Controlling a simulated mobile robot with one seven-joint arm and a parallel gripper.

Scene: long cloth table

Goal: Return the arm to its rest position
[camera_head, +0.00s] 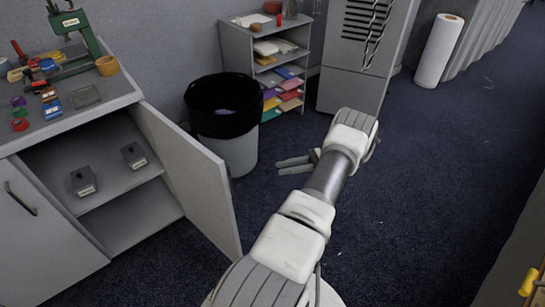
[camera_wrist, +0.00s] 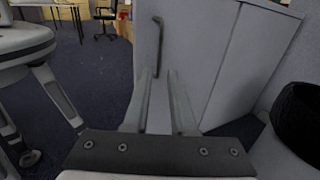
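My arm reaches forward over the dark blue carpet in the head view, with white and grey links. My gripper (camera_head: 279,166) points left, toward the open cabinet door (camera_head: 190,165), and is apart from it. In the wrist view my gripper (camera_wrist: 160,73) shows two parallel grey fingers with a gap between them and nothing held. Behind the fingers in that view is a grey door panel (camera_wrist: 205,60) with a dark handle (camera_wrist: 157,40).
A black-rimmed bin (camera_head: 223,120) stands beyond the door. The cabinet (camera_head: 100,112) holds two small dark boxes. A white roll (camera_head: 438,50) stands back right. Carpet right of my arm is clear.

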